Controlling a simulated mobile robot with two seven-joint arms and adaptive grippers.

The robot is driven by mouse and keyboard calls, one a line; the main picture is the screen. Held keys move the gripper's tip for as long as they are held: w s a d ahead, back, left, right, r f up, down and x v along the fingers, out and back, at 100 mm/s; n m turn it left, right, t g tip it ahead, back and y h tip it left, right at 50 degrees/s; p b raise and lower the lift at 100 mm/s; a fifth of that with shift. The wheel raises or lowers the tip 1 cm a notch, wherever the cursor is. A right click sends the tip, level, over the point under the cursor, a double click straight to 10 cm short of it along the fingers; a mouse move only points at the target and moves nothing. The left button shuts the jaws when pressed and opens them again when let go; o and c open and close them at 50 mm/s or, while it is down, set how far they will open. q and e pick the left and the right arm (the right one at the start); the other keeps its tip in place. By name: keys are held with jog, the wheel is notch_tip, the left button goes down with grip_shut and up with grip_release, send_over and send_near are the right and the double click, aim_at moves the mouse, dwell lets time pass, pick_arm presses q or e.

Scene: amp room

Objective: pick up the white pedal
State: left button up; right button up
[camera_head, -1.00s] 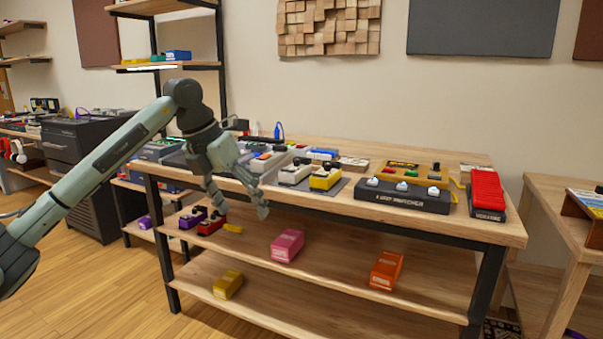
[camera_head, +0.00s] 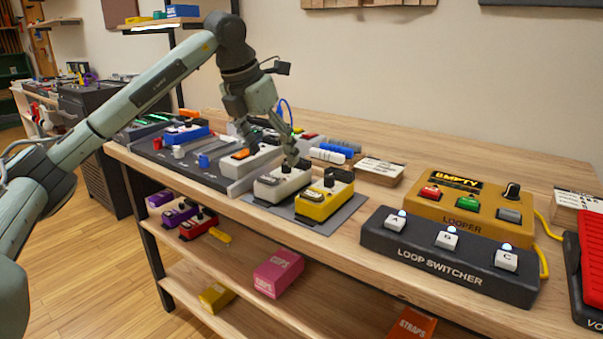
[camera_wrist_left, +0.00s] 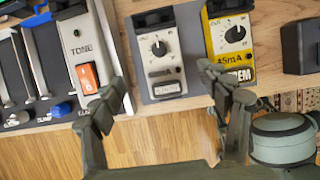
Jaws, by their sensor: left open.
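The white pedal (camera_head: 280,187) stands on a grey mat near the table's front edge, left of a yellow pedal (camera_head: 325,197). In the left wrist view the white pedal (camera_wrist_left: 160,52) has a black knob and a small label plate, with the yellow pedal (camera_wrist_left: 231,38) to its right. My left gripper (camera_head: 268,146) is open and points down over the white pedal. My right gripper is not in view.
A pale pedal with an orange switch (camera_wrist_left: 80,50) stands close left of the white pedal. A pedalboard (camera_head: 180,160) lies farther left. The loop switcher (camera_head: 450,255) and the tan looper (camera_head: 468,205) stand to the right. Bare wood (camera_head: 330,250) lies along the front edge.

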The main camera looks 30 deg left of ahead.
aim_at(283, 171)
pick_arm(q)
jog(key=shift+x, duration=0.8)
jog(key=x, duration=0.6)
jog(key=shift+w+d+r, duration=0.1)
jog(key=shift+w+r, duration=0.05)
jog(key=shift+w, duration=0.15)
jog(key=c, duration=1.5)
jog(key=shift+c, duration=0.7)
jog(key=shift+r, duration=0.15)
